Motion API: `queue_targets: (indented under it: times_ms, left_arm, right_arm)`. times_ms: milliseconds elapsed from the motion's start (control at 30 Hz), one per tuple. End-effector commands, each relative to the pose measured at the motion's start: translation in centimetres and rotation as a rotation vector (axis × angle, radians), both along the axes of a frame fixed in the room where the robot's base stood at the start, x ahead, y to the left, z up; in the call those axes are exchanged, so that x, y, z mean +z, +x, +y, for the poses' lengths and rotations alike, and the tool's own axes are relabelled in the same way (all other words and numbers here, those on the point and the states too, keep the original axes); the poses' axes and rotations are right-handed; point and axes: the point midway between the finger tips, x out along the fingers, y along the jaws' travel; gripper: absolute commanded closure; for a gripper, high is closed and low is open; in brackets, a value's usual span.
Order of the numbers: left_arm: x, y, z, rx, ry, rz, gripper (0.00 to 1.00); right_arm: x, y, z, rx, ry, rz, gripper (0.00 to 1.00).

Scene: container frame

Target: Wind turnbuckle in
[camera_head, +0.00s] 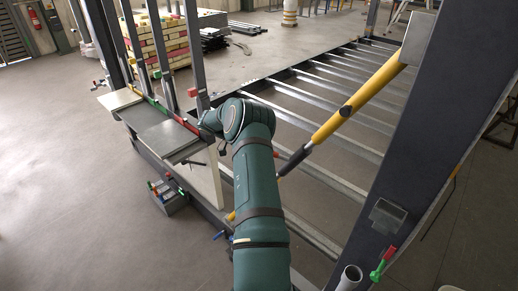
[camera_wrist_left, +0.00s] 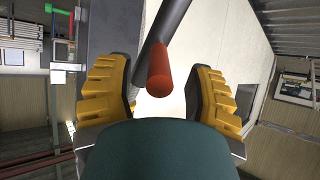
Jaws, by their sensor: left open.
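A long yellow strut with dark bands, probably the turnbuckle (camera_head: 355,103), runs diagonally from a bracket at upper right down behind my green arm in the head view. Its lower part is partly hidden by the arm. My left gripper (camera_wrist_left: 160,98) shows in the wrist view with two yellow ribbed fingers spread apart. A rod with an orange-red end (camera_wrist_left: 159,72) points toward the gap between the fingers, and a dark tube (camera_wrist_left: 168,25) lies behind it. I cannot tell if the fingers touch the rod. The head view hides the left gripper; my right gripper is not in view.
A steel frame with parallel crossbars (camera_head: 325,75) lies beyond my arm. A heavy dark post (camera_head: 430,150) stands at right. A shelf (camera_head: 168,138) is fixed at left beside upright bars. A small toolbox (camera_head: 168,195) sits on the floor, which is clear at left.

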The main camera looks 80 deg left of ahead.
Motion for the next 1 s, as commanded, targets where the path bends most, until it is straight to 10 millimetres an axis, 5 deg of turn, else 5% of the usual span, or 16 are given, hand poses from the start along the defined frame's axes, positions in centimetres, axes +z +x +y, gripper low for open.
queue_targets:
  times_ms: [533,1000]
  left_arm:
    - [4.9,-7.9,2.6,0.000,0.002,0.002,0.47]
    - [6.0,-9.4,3.0,-0.002,-0.001,0.000,0.47]
  right_arm:
    - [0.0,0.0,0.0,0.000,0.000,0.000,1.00]
    - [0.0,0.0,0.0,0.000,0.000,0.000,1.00]
